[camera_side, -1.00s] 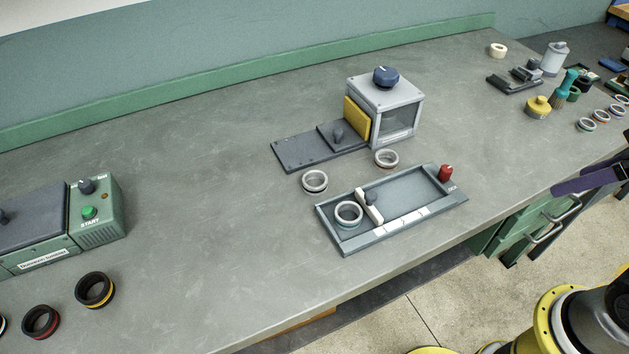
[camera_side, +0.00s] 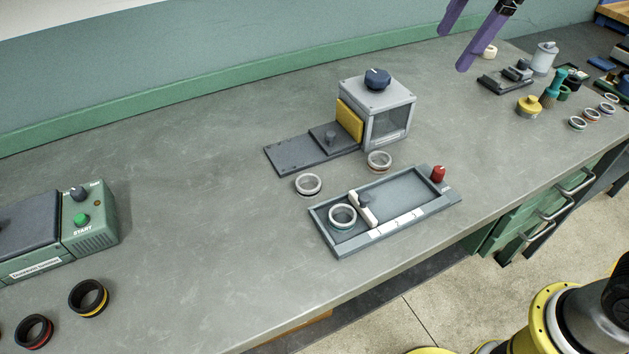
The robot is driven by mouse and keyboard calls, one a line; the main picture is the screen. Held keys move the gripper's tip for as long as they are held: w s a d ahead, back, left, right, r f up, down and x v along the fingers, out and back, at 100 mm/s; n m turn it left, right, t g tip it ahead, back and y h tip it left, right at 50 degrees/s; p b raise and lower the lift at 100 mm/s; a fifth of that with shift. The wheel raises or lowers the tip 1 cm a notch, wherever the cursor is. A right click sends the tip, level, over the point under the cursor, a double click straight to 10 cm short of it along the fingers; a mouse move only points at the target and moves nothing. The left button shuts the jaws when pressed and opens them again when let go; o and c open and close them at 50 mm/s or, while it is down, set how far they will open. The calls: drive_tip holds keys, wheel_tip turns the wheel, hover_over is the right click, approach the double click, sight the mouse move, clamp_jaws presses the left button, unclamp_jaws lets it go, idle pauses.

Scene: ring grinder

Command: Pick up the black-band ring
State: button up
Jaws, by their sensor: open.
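A pale grey ring with a dark band low on its side (camera_side: 308,184) lies flat on the grey bench, left of the middle; its band looks black, though it is small here. A similar ring with a reddish-brown band (camera_side: 379,161) lies to its right, in front of the glass-fronted box. A ring with a teal band (camera_side: 342,217) sits in the left part of a shallow grey tray (camera_side: 415,217). My gripper (camera_side: 452,51) has two purple fingers, apart and empty. It shows at the top of the view, up and to the right of these rings, touching none of them.
The box with a blue knob (camera_side: 377,108) stands behind the rings, a dark slide plate (camera_side: 300,152) beside it. A green machine (camera_side: 85,225) and black rings (camera_side: 88,298) are at left. Several small tools and rings (camera_side: 577,123) crowd the right. The bench's left middle is clear.

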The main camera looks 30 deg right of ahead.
drive_tip(key=w+a+f+n+g, duration=0.25)
drive_tip(key=w+a+f, duration=0.25)
drive_tip(key=w+a, duration=0.3)
drive_tip(key=n, duration=0.3)
hover_over(308, 178)
drive_tip(key=s, duration=0.2)
wheel_tip(308, 178, down, 12)
drive_tip(key=f, duration=0.1)
drive_tip(key=shift+m+g+h, duration=0.25)
drive_tip(key=shift+g+h, duration=0.15)
drive_tip(key=shift+g, duration=0.05)
wheel_tip(308, 178, down, 7)
drive_tip(key=shift+s+a+f, duration=0.1)
drive_tip(key=shift+a, duration=0.05)
drive_tip(key=shift+a+f, duration=0.15)
drive_tip(key=shift+f, duration=1.25)
drive_tip(key=shift+a+f, duration=0.1)
drive_tip(key=shift+f, duration=1.3)
drive_tip(key=shift+c, duration=0.3)
drive_tip(key=shift+r, duration=0.1)
drive_tip(key=c, duration=1.2)
